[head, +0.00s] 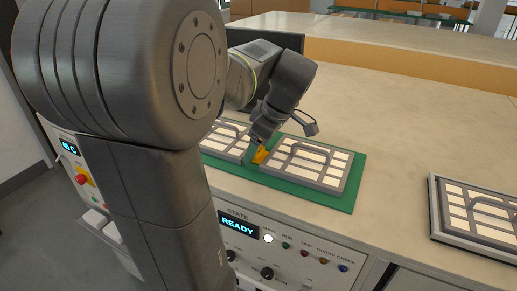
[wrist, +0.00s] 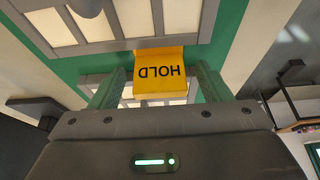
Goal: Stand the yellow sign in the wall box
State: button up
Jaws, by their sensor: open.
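The yellow sign (head: 260,156) is at the green mat (head: 325,200), between two grid-topped frames. In the wrist view the sign (wrist: 160,76) shows the word HOLD upside down. My gripper (head: 257,148) is down at the sign. In the wrist view my gripper (wrist: 162,88) is open, with one green finger on each side of the sign. I cannot tell whether either finger touches it. I cannot make out the wall box for certain in either view.
A grid-topped frame with a handle (head: 310,162) lies right of the sign, and another (head: 226,136) lies left. A third frame (head: 480,214) sits farther right on the bench. A control panel reading READY (head: 238,225) is on the bench front.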

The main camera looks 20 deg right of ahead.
jog(key=c, duration=1.1)
jog(key=shift+c, duration=0.2)
